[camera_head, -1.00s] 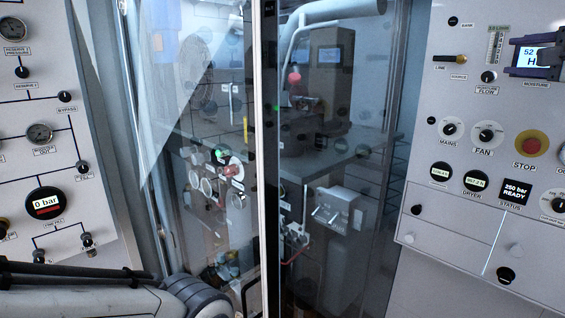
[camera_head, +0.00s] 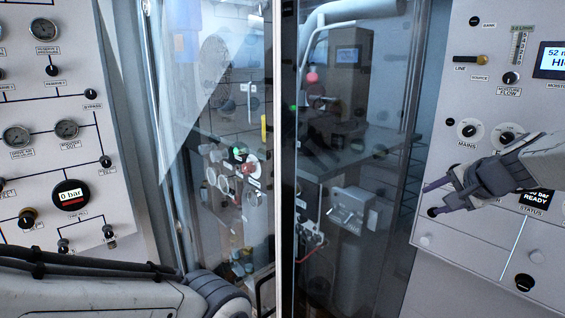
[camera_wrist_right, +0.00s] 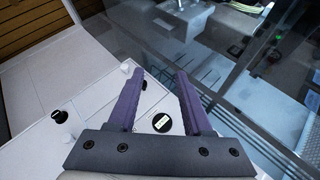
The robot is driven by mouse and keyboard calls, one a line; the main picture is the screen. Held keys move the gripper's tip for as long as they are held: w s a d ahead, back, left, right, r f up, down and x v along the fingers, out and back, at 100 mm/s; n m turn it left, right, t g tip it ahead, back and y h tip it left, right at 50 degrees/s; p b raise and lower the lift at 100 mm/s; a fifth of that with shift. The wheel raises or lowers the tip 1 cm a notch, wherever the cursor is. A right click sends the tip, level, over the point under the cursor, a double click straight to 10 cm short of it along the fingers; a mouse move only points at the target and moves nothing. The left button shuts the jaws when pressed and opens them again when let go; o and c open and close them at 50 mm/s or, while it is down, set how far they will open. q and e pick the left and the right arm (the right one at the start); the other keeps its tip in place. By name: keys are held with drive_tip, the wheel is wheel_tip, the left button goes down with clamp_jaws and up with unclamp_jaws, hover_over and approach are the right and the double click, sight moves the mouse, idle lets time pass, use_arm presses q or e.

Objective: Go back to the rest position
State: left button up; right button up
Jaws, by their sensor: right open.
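My right gripper (camera_head: 436,198) is open and empty in front of the lower left part of the right control panel (camera_head: 452,128) in the head view. Its arm hides some of that panel's dials.
A left panel (camera_head: 62,105) with gauges and a 0 bar display (camera_head: 70,195) stands at the left. A glass enclosure (camera_head: 345,200) with a dark upright post (camera_head: 285,130) fills the middle. The right panel has a MAINS knob (camera_head: 468,130) and a moisture screen (camera_head: 552,60).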

drive_tip(key=s+a+f+n+g, duration=0.4)
drive_tip(key=s+a+f+n, duration=0.4)
drive_tip(key=f, duration=0.4)
drive_tip(key=s+a+f+n+g, duration=0.3)
drive_tip(key=s+a+f+n, duration=0.3)
drive_tip(key=s+a+f, duration=0.4)
drive_tip(key=s+a+r+n+g, duration=0.1)
drive_tip(key=s+a+r+n, duration=0.1)
drive_tip(key=s+a, duration=0.3)
drive_tip(key=s+a+r+n+g, duration=0.1)
drive_tip(key=s+a+r+n, duration=0.1)
drive_tip(key=s+a+n, duration=0.2)
drive_tip(key=s+a, duration=0.2)
drive_tip(key=s, duration=0.1)
drive_tip(key=shift+s+a+r+n+g, duration=0.15)
drive_tip(key=shift+s+r+n+g, duration=0.15)
drive_tip(key=shift+s+n, duration=0.1)
